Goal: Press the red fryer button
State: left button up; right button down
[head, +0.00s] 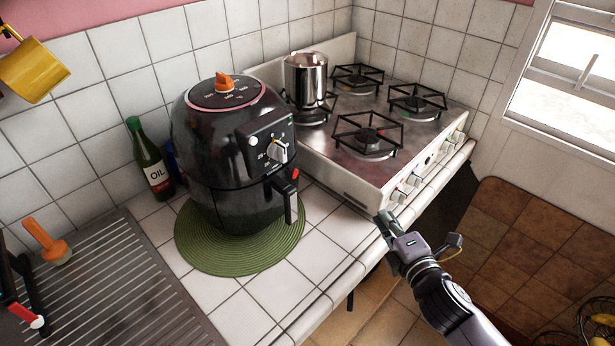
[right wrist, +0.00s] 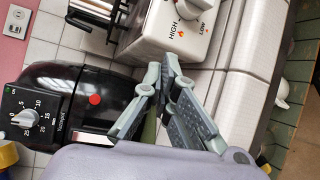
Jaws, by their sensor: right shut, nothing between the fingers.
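The black air fryer (head: 228,140) stands upright on a round green mat on the tiled counter. Its red button (head: 295,174) is on the front, by the top of the handle. In the right wrist view the fryer (right wrist: 65,78) lies sideways at the left, and the red button (right wrist: 95,100) is in plain sight. My right gripper (head: 384,219) is shut and empty, in front of the stove's front edge, right of and apart from the button. Its fingers also show in the right wrist view (right wrist: 163,80). My left gripper is not in view.
A stove (head: 365,165) with several burners and front knobs stands right of the fryer, with a metal pot (head: 305,75) on it. An oil bottle (head: 150,160) stands behind left of the fryer. The green mat (head: 235,262) has bare counter in front.

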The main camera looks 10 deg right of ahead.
jog(key=w+a+r+n+g+y, duration=0.1)
jog(key=a+r+n+y, duration=0.4)
jog(key=n+y, duration=0.6)
jog(key=shift+a+n+g+y, duration=0.25)
jog(key=shift+n+g, duration=0.55)
jog(key=shift+n, duration=5.6)
jog(key=p, duration=0.6)
send_near(297, 173)
jog(key=x, duration=0.5)
jog(key=shift+w+a+r, duration=0.2)
jog(key=shift+w+a, duration=0.05)
jog(key=shift+w, duration=0.05)
jog(key=shift+w+a+f, duration=0.15)
jog(key=shift+w+a, duration=0.25)
jog(key=shift+w, duration=0.05)
jog(key=shift+a, duration=0.1)
